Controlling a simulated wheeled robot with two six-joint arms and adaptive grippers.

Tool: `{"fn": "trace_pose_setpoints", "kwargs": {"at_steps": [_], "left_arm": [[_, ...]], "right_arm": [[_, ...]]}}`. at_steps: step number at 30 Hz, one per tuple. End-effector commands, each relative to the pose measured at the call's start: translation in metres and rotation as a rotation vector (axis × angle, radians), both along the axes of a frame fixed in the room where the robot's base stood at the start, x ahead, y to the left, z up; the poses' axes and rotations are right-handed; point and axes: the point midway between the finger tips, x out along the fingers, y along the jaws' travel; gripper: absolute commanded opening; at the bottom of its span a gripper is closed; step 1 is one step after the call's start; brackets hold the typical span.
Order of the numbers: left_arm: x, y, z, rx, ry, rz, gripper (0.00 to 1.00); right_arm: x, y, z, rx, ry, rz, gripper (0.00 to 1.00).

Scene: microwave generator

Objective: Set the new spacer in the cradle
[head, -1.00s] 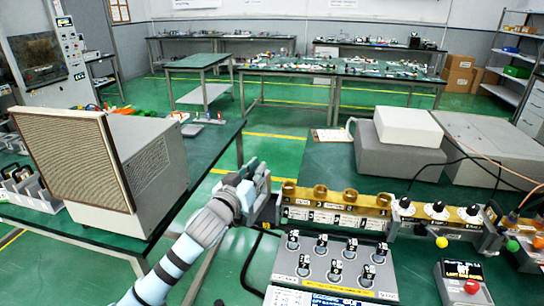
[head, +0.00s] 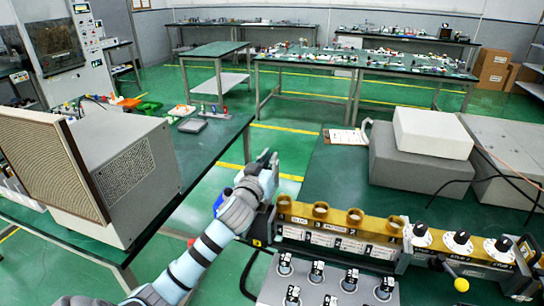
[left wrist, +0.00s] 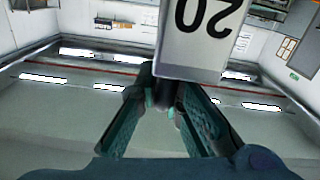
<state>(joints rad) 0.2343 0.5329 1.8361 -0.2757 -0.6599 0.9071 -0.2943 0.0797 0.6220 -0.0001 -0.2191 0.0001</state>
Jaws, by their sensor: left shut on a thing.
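My left gripper (head: 266,168) is raised beside the left end of the gold-topped bench unit, pointing away from me. That block looks like the spacer. In the head view the gripper hides most of what it holds. The gold-topped unit (head: 338,237) has a row of brass rings and label plates. I cannot tell for sure which part is the cradle. My right gripper is not in view.
A large beige cabinet (head: 130,185) stands on the left table. Green floor shows between the tables.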

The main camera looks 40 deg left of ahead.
Motion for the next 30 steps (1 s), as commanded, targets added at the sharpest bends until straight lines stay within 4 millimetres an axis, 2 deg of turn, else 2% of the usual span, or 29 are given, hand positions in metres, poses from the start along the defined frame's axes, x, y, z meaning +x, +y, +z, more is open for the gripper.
{"fn": "trace_pose_setpoints", "kwargs": {"at_steps": [4,11,16,30], "left_arm": [[-0.005,0.007,0.002,0.004,-0.002,0.010,0.00],[-0.007,0.007,-0.004,0.006,-0.010,0.001,0.00],[-0.006,0.006,-0.017,0.004,-0.009,-0.001,0.00],[-0.006,0.005,-0.065,0.004,-0.010,-0.002,0.00]], "right_arm": [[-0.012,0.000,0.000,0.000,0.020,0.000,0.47],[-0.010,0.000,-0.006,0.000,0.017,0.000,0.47],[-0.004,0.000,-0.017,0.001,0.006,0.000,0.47],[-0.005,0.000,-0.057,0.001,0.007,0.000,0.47]]}}
